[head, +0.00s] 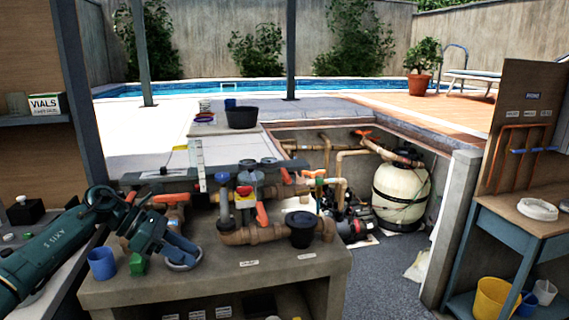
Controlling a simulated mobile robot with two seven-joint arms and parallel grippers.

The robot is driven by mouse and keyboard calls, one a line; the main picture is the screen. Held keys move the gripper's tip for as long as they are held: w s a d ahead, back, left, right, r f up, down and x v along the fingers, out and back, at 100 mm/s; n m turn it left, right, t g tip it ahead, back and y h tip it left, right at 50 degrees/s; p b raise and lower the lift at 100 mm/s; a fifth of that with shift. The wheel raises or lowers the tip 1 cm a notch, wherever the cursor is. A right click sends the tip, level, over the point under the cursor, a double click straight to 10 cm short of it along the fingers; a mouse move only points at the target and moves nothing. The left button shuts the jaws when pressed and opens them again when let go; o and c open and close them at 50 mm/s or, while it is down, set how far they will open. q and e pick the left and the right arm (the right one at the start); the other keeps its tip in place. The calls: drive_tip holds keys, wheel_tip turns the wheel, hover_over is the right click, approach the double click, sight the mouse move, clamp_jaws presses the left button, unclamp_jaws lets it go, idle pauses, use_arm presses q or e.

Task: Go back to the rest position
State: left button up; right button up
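My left arm reaches in from the left edge, and my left gripper (182,252) hangs over the left part of the stone bench (215,290). The frame does not show clearly whether its fingers are open or shut, and I see no object clearly held in it. A blue cup (102,264) and a small green block (138,264) stand on the bench by the gripper. My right gripper is not in view.
Brown pipes (255,236) with orange-handled valves and a black pot (301,229) occupy the bench to the gripper's right. A cream filter tank (401,195) stands in the pit. A blue side table (530,225) is at right. Grey floor (385,285) lies open between.

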use_arm(q)
drive_tip(key=s+d+f+n+t+h, duration=0.3)
drive_tip(key=s+d+n+t+h, duration=0.1)
drive_tip(key=d+n, duration=0.4)
drive_tip(key=s+d+f+n+t+h, duration=0.3)
drive_tip(key=s+d+f+n+h, duration=0.1)
drive_tip(key=d+n, duration=0.35)
drive_tip(key=s+a+f+n+t+y, duration=0.1)
drive_tip(key=s+a+f+n+y, duration=0.3)
drive_tip(key=n, duration=1.2)
drive_tip(key=s+a+f+n+t+y, duration=0.1)
drive_tip(key=s+a+f+n+y, duration=0.3)
drive_tip(key=s+f+n+y, duration=0.6)
drive_tip(key=s+f+n, duration=0.4)
drive_tip(key=s+n, duration=0.1)
drive_tip(key=s, duration=0.2)
drive_tip(key=shift+s+f+n+y, duration=0.25)
drive_tip(key=shift+f+n+y, duration=0.05)
drive_tip(key=shift+n+y, duration=0.1)
